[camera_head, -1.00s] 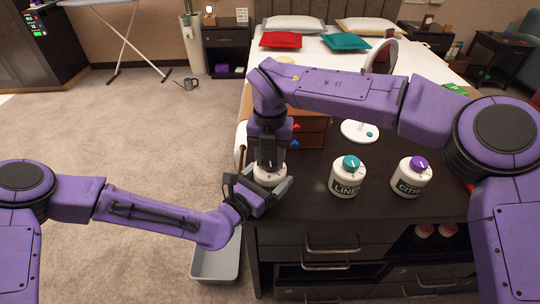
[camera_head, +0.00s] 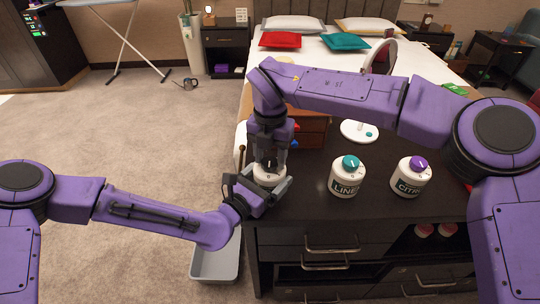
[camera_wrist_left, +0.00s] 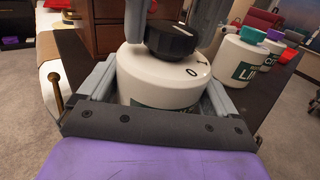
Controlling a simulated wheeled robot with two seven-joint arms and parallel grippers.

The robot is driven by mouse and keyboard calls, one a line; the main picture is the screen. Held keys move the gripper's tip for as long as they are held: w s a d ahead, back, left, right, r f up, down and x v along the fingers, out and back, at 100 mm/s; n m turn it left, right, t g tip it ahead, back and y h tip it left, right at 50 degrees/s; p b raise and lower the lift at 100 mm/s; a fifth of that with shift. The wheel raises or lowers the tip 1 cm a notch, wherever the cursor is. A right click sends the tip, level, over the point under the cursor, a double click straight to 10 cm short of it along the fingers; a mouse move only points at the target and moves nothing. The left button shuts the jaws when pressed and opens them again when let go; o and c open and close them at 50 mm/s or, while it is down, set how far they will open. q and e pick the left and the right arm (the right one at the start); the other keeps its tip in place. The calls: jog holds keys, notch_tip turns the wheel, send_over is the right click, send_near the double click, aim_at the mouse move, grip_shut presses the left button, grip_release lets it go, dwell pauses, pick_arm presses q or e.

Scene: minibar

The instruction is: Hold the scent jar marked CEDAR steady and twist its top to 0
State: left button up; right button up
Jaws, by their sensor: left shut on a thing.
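A white scent jar (camera_wrist_left: 160,78) with a black top (camera_wrist_left: 171,40) stands upright at the counter's left front. In the left wrist view a 0 and another mark show on its shoulder; its dark label is mostly hidden. My left gripper (camera_head: 265,188) is shut on the jar's body from both sides. My right gripper (camera_head: 271,158) comes down from above, with its fingers on either side of the black top. Whether they press on it cannot be told. The white jar also shows between the grippers in the head view (camera_head: 268,176).
A jar with a teal top and a LINEN-like label (camera_head: 346,177) and a CITRUS-like jar with a purple top (camera_head: 411,176) stand to the right. A wooden drawer box (camera_head: 312,132) is behind. A grey bin (camera_head: 215,262) stands on the floor.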

aim_at(271, 160)
jog(key=shift+o, duration=1)
notch_tip(271, 160, up, 12)
jog(key=shift+s, duration=0.1)
